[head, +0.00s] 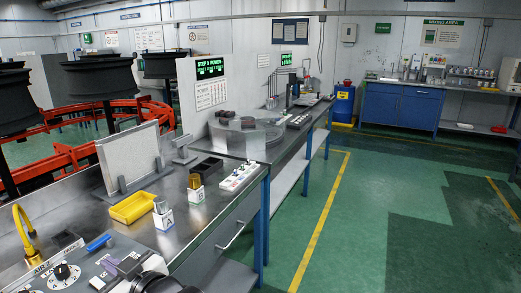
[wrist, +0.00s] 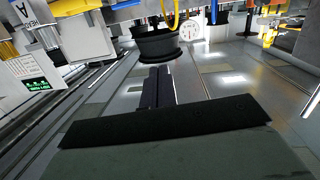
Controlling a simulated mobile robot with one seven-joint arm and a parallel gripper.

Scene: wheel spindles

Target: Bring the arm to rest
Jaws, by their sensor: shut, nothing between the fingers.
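My gripper (wrist: 158,72) shows in the wrist view as two dark fingers side by side, closed together with nothing between them. The dark bar and grey body behind them fill the bottom of that view. The fingers stand apart from any object, with a black wheel-like part (wrist: 158,45) beyond their tips. The wrist view looks upside down, with signs inverted. I cannot make out the gripper in the head view.
In the head view a metal workbench (head: 235,210) holds a yellow tray (head: 132,208), an upright grey panel (head: 130,155) and small labelled blocks. Red frames (head: 60,160) with black wheels stand at left. The green floor (head: 370,220) at right is open.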

